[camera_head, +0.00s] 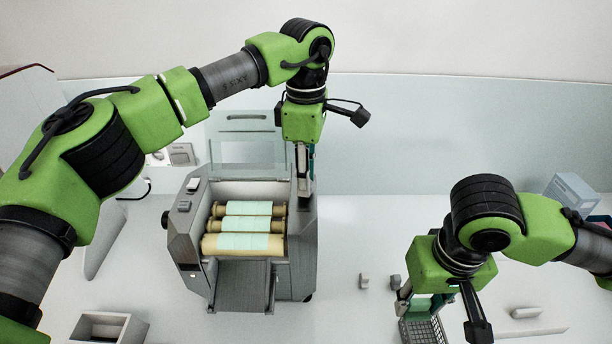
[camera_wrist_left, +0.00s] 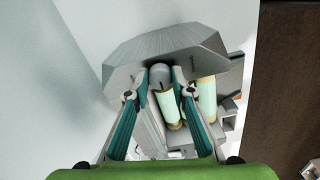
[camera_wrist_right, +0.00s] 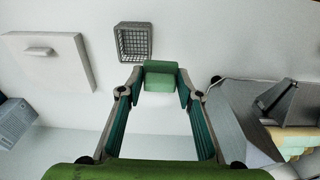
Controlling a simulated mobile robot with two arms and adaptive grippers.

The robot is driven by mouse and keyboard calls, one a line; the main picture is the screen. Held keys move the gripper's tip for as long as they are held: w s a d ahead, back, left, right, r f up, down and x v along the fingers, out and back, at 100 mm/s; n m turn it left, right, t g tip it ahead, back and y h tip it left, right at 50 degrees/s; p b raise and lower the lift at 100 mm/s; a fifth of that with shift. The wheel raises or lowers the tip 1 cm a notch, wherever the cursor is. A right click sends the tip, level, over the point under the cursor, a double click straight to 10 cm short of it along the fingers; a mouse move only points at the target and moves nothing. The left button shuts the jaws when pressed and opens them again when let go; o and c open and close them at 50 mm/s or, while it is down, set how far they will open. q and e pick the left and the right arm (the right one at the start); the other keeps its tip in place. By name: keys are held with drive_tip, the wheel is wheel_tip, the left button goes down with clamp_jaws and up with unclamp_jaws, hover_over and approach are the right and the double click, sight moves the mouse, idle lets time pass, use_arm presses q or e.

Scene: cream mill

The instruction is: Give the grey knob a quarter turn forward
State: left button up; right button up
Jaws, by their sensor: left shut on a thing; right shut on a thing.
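The grey mill (camera_head: 305,255) stands on the white bench with its cream and pale-green rollers (camera_head: 243,225) showing from above. My left gripper (camera_head: 304,188) is at the mill's right rear top. In the left wrist view its fingers close around a rounded grey knob (camera_wrist_left: 160,77) on the mill's body. The knob is hidden behind the gripper in the head view. My right gripper (camera_wrist_right: 163,72) is shut on a green block (camera_wrist_right: 160,80), held above a grey wire basket (camera_wrist_right: 133,42) at the front right of the bench, away from the mill.
A clear panel (camera_head: 245,150) stands up behind the rollers. Two small grey pieces (camera_head: 365,281) lie between the mill and the basket. A blue-white box (camera_head: 572,190) stands far right. The bench right of the mill is mostly clear.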

use_arm(q)
drive_tip(key=shift+w+r, duration=0.1)
drive_tip(key=o, duration=1.1)
wheel_tip(320, 180, up, 12)
